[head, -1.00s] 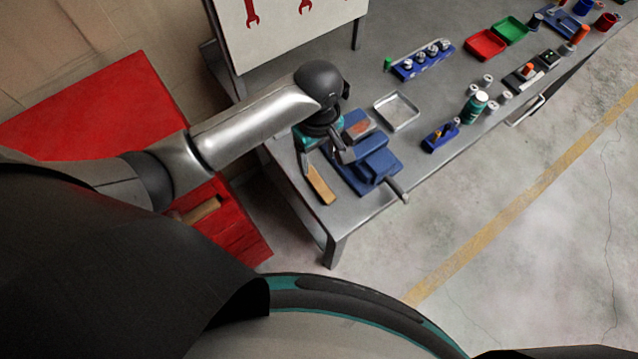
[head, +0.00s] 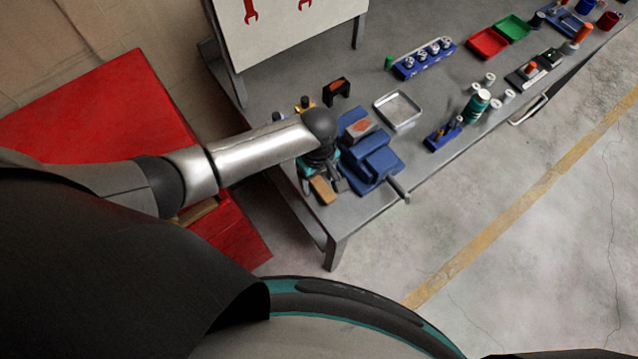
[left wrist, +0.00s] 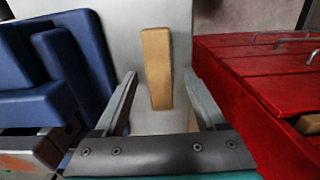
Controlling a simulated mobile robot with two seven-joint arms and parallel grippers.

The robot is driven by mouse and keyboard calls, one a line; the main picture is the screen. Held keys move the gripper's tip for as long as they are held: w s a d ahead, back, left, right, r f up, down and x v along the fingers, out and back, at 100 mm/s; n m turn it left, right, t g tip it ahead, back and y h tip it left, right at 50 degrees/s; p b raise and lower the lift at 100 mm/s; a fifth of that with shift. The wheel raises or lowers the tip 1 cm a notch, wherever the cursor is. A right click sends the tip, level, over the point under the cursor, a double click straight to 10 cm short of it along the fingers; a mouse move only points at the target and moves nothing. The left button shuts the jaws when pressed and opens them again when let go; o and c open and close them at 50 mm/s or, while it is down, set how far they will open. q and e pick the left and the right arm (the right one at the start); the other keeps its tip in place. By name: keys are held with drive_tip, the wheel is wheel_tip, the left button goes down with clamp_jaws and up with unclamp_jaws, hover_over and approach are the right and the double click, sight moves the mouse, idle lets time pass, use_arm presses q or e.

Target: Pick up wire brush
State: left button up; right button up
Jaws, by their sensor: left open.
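The wire brush (head: 323,190) shows as a tan wooden bar lying on the grey workbench (head: 285,95), near its left end and beside the blue vise (head: 374,162). No bristles show. My left gripper (head: 324,182) is over the brush and hides its far part in the head view. In the left wrist view the brush (left wrist: 157,68) points away from me, between the two spread fingers of the left gripper (left wrist: 159,82). The fingers are open with a gap on each side of the brush. My right gripper is not in view.
The vise's blue body (left wrist: 75,50) stands close left of the fingers in the left wrist view. A red cabinet (left wrist: 255,80) is close on the right. An empty metal tray (head: 398,110) and a black-and-orange item (head: 337,92) lie farther back on the bench.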

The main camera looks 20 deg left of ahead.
use_arm(q)
clamp_jaws()
idle(0.6)
